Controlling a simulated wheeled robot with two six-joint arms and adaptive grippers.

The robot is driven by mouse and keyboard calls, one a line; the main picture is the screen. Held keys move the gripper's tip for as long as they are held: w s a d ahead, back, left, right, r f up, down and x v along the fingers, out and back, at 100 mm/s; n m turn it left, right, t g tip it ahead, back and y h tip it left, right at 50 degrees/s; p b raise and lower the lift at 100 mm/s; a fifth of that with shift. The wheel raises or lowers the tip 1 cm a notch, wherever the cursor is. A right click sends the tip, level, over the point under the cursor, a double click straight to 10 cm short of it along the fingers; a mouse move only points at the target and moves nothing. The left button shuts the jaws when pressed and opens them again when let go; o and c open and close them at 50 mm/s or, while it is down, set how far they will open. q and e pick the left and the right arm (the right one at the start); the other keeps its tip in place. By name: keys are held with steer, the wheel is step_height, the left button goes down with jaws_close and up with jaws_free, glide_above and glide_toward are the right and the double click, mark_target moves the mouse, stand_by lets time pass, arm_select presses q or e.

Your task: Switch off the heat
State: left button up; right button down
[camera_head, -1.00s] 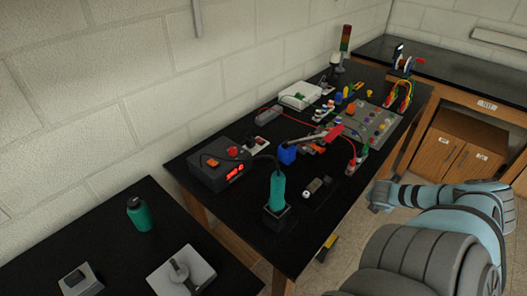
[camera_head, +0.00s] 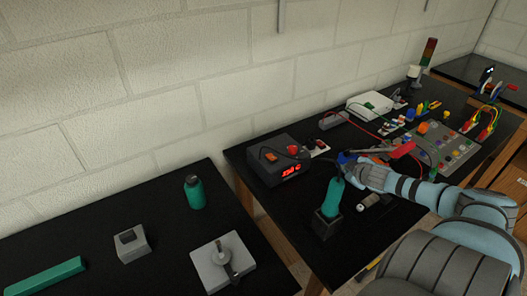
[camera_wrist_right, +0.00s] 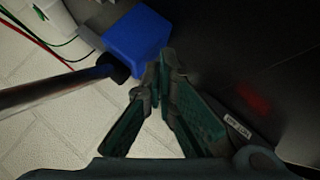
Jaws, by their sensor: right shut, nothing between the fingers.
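The dark heat station box (camera_head: 280,172) stands on the middle bench near the wall. Its front has a lit red display (camera_head: 291,169), digits too small to read surely. An orange switch (camera_head: 271,157) and a red knob (camera_head: 293,150) sit on its top side. My left gripper is out of view.
A grey panel with coloured buttons (camera_head: 440,147), leads and a white box (camera_head: 370,105) fill the bench's right part. A light tower (camera_head: 428,52) stands behind. The left table holds a teal bottle (camera_head: 195,192) and grey blocks (camera_head: 132,244).

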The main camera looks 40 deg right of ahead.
steer(key=w, duration=0.1)
steer(key=a+m, duration=0.1)
steer(key=w+a, duration=0.1)
steer(key=shift+w+r+t+y, duration=0.3)
steer(key=shift+t, duration=0.1)
steer(key=w+a+r+m+t+y+b, duration=0.1)
steer(key=w+a+r+y, duration=0.1)
steer(key=w+a+r, duration=0.2)
steer(key=w+a+r+m+t+y+b, duration=0.1)
steer(key=w+a+r+m+t+y, duration=0.1)
steer(key=a+r, duration=0.7)
steer(key=w+a, duration=0.1)
steer(key=a, duration=0.1)
steer(key=shift+w+a, duration=0.3)
steer(key=shift+w, duration=0.1)
steer(key=shift+f, duration=0.1)
